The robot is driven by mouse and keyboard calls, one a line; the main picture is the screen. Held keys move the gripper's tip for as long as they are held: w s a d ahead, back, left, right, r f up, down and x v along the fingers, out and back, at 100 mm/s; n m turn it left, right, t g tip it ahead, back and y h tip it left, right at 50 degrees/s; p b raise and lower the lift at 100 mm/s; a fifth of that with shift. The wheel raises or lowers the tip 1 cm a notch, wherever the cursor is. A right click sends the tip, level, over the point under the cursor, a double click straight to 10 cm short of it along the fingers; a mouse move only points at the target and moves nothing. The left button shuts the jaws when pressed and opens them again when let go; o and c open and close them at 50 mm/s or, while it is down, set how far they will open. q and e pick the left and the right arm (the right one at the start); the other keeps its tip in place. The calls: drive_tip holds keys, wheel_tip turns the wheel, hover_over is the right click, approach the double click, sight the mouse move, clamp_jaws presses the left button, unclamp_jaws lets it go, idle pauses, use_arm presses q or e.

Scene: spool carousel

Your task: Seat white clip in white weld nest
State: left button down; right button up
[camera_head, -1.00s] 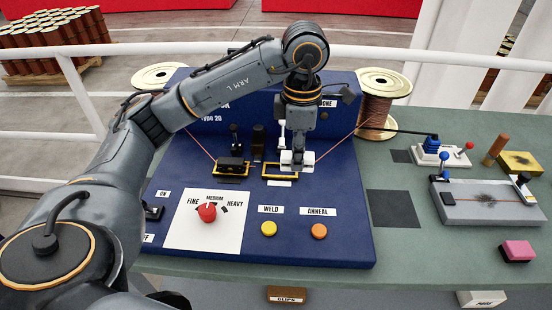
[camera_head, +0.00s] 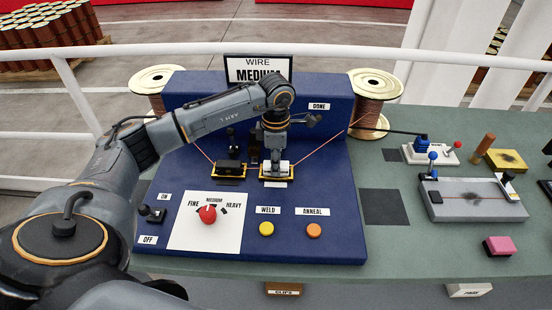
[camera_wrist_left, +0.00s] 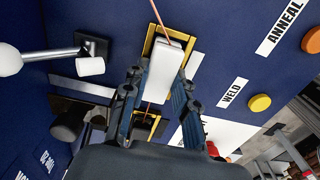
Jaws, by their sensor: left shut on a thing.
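The white clip (camera_head: 274,167) is a small white block at the right-hand weld nest (camera_head: 264,178), a yellow-framed slot on the blue welder. My left gripper (camera_head: 275,160) is above it, pointing down, shut on the clip. In the left wrist view the white clip (camera_wrist_left: 163,72) is between the two fingers and lies along the nest's yellow frame (camera_wrist_left: 151,38). A copper wire reaches its far end. I cannot tell whether the clip rests fully on the nest floor. My right gripper is not in view.
A black clip (camera_head: 229,168) sits at the left-hand nest. White-knobbed lever parts (camera_wrist_left: 91,66) stand beside the gripper. A dial (camera_head: 207,214), weld button (camera_head: 266,229) and anneal button (camera_head: 314,230) are in front. Wire spools (camera_head: 374,105) flank the welder. Tools lie on the bench to the right.

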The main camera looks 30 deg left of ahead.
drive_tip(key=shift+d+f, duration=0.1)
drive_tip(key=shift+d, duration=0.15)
use_arm(q)
drive_tip(key=shift+f, duration=0.15)
drive_tip(key=c, duration=1.1)
unclamp_jaws()
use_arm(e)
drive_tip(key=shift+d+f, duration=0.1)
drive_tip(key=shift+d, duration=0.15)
use_arm(q)
drive_tip(key=shift+o, duration=0.2)
wheel_tip(320, 180, up, 12)
drive_tip(key=b, duration=0.3)
drive_tip(key=shift+r, duration=0.2)
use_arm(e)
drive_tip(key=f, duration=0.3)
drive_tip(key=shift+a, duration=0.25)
